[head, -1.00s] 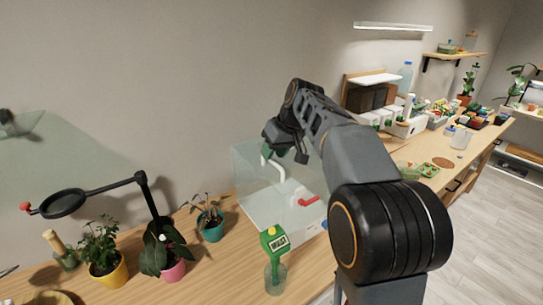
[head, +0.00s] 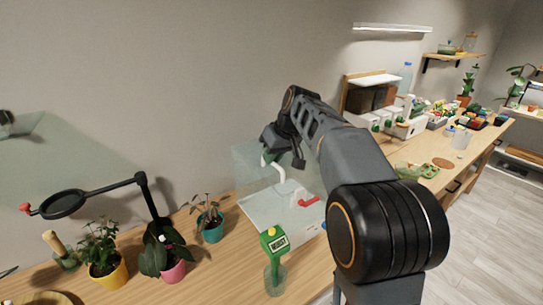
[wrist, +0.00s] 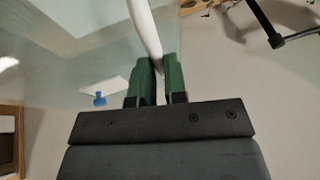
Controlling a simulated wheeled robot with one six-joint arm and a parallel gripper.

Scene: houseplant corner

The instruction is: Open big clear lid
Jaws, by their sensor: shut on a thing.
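The big clear lid (head: 246,172) rises above a white base (head: 262,210) on the wooden table, right of the potted plants in the head view. Its edges are faint, so its exact angle is hard to tell. A white curved handle (head: 284,177) shows at the lid. My gripper (head: 266,156) is at the handle's upper end, partly hidden behind my own arm. In the wrist view, my gripper's green fingers (wrist: 159,80) are shut on the white handle (wrist: 145,30), with see-through sheet (wrist: 60,75) to the left.
A red lever (head: 308,201) sits at the base's right. A green moisture meter (head: 273,241) stands in a clear cup in front. A pink pot (head: 173,271), a teal pot (head: 211,230) and a magnifier (head: 64,204) stand left. Several items crowd the table's far right.

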